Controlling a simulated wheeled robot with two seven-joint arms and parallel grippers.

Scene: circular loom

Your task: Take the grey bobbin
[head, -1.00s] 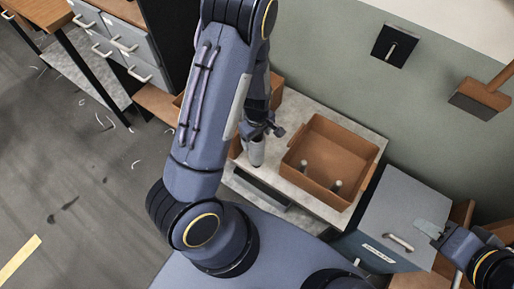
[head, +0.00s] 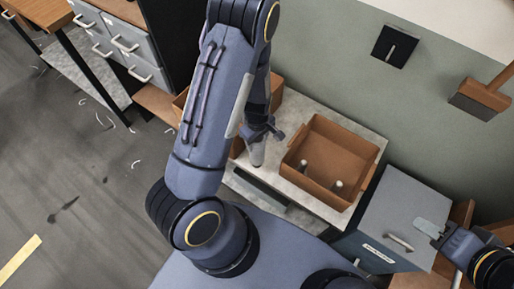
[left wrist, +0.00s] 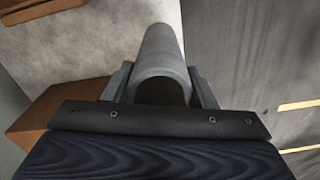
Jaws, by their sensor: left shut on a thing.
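The grey bobbin (left wrist: 162,50) is a grey cylinder between the two fingers of my left gripper (left wrist: 160,88) in the left wrist view. The left gripper is shut on it. In the head view the bobbin (head: 257,152) hangs below my left gripper (head: 260,135), over the near edge of the pale worktop and left of the brown tray. My right gripper (head: 432,229) is at the lower right, by the grey cabinet; its fingers are too unclear to tell open from shut.
A brown open tray (head: 352,140) with two pale-topped pegs stands on the pale worktop (head: 322,213). Another brown box (head: 277,92) is partly hidden behind my left arm. A grey cabinet (head: 408,200) with a handle stands at the right. Open floor lies at the left.

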